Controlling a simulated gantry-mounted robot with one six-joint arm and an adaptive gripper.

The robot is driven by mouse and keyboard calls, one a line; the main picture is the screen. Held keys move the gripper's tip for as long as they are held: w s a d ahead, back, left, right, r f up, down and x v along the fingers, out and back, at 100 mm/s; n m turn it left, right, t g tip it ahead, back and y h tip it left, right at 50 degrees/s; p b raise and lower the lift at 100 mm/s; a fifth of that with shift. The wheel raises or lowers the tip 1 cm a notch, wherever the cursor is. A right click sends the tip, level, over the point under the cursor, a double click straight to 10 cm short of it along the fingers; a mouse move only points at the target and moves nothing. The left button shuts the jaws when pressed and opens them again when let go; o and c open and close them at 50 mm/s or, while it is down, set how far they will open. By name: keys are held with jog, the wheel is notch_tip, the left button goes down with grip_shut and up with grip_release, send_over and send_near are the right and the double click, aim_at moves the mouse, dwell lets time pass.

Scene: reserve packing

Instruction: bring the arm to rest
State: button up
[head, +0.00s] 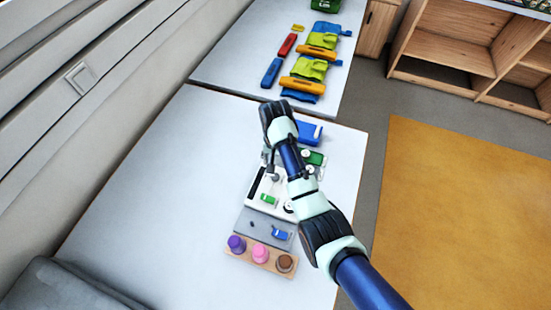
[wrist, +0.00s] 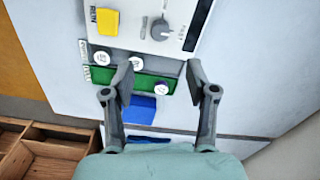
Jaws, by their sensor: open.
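My gripper (wrist: 160,78) is open and empty in the wrist view, with its two fingers apart. It hangs over the far end of a white device (wrist: 128,8) with a grey knob and a green tray (wrist: 156,84) with white round pieces. No contact with them can be made out. In the head view my arm reaches in from the lower right and bends down over the table. My gripper (head: 268,160) shows there small and partly hidden by the arm, above the white device (head: 254,206).
A blue block (head: 309,132) lies beyond the device. A grey mat (head: 250,226) and a wooden rack (head: 233,250) with purple, pink and brown pieces stand nearer. A second table (head: 225,70) holds several coloured items. The table's left side (head: 150,200) is clear.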

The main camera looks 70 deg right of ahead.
dwell(0.5)
jog(key=w+a+r+n+t+h, duration=0.2)
jog(key=w+a+r+n+t, duration=0.25)
jog(key=w+a, duration=0.75)
jog(key=s+a+r+n+t+y, duration=0.1)
jog(key=a+r+n+t, duration=0.3)
jog(key=a, duration=0.5)
jog(key=s+a+r+n+t, duration=0.1)
jog(key=a+r+n, duration=0.2)
jog(key=a+r, duration=0.5)
jog(key=s+a+r+n+t+y, duration=0.1)
jog(key=a+r+n+t, duration=0.25)
jog(key=a, duration=0.65)
notch_tip(320, 180, up, 23)
jog(key=a+p, duration=0.1)
jog(key=p, duration=1.9)
jog(key=shift+s+a+p, duration=0.3)
jog(key=shift+s+a, duration=0.05)
jog(key=shift+r, duration=0.1)
